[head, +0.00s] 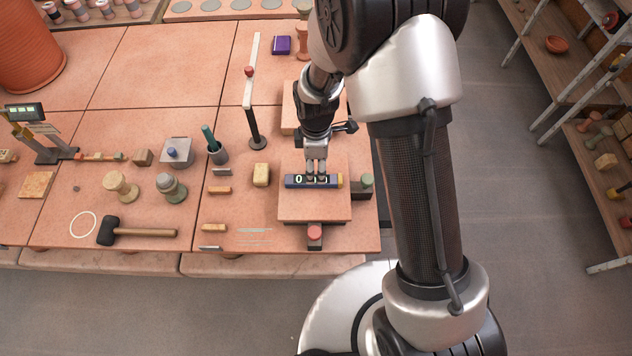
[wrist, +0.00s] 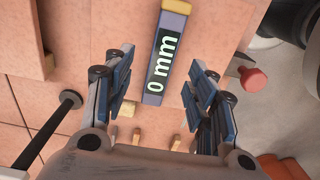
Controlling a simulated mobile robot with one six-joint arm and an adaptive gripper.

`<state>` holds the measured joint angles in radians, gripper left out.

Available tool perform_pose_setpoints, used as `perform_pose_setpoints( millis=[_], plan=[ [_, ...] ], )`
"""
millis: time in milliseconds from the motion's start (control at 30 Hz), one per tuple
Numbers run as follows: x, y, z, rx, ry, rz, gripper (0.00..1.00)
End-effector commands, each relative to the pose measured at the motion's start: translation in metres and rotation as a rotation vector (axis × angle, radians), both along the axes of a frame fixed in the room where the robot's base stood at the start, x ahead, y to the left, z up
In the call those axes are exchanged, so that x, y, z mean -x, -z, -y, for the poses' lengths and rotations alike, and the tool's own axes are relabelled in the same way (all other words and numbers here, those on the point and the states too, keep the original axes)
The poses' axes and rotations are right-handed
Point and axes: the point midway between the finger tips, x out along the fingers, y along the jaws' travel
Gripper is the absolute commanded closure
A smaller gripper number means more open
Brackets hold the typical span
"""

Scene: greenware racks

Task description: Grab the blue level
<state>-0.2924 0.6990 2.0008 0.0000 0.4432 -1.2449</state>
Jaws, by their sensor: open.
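The blue level (head: 292,181) lies flat on a square pinkish board (head: 300,210) near the table's right front edge. It is a dark blue bar with yellow at one end and a lit display, which reads "0 mm" in the wrist view (wrist: 164,58). My gripper (head: 316,175) points down over the middle of the level, and its fingers hide part of the display in the head view. In the wrist view my gripper (wrist: 160,82) is open, with one finger on each side of the level and visible gaps between.
A tall stand (head: 257,142) rises behind left. A small yellowish block (head: 261,175) and a mallet (head: 140,233) lie to the left.

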Motion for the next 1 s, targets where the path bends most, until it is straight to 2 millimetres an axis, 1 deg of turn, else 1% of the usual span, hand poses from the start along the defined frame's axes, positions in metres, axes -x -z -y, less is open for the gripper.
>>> perform_pose_setpoints(
  millis=[33, 267, 367, 500, 600, 833, 1000],
  plan=[
    [0.000, 0.006, 0.000, 0.000, 0.000, 0.001, 0.48],
    [0.001, 0.017, 0.000, 0.000, 0.000, 0.000, 0.48],
    [0.003, 0.031, 0.000, 0.000, 0.000, 0.000, 0.48],
    [0.005, 0.053, 0.000, 0.000, 0.000, -0.001, 0.48],
    [0.005, 0.062, 0.000, 0.000, 0.001, 0.000, 0.48],
    [0.004, 0.061, 0.000, -0.001, 0.001, 0.001, 0.49],
    [0.004, 0.061, 0.000, -0.001, 0.001, 0.001, 0.60]
  ],
)
